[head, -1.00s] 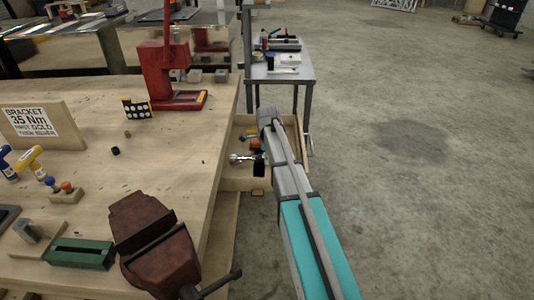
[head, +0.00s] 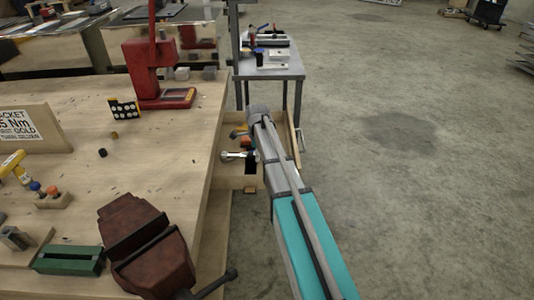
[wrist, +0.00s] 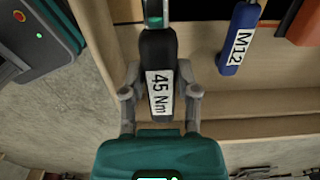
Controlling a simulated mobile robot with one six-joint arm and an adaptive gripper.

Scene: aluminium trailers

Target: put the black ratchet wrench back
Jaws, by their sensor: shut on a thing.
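The black wrench handle (wrist: 158,65), with a white "45 Nm" label and a green band near the top edge, is between the two grey fingers of my gripper (wrist: 160,103) in the wrist view. My gripper is shut on it. The far end of the wrench runs out of the wrist view. The open wooden drawer (head: 237,183) shows in the head view at the bench's right side, with my arm reaching over it. My arm hides part of the drawer, and I cannot make out the fingers there.
A blue handle marked M12 (wrist: 238,45) and an orange piece (wrist: 308,22) are near the held wrench. A brown vise (head: 150,245) and red press (head: 160,75) stand on the bench. A grey side table (head: 270,68) stands behind the drawer.

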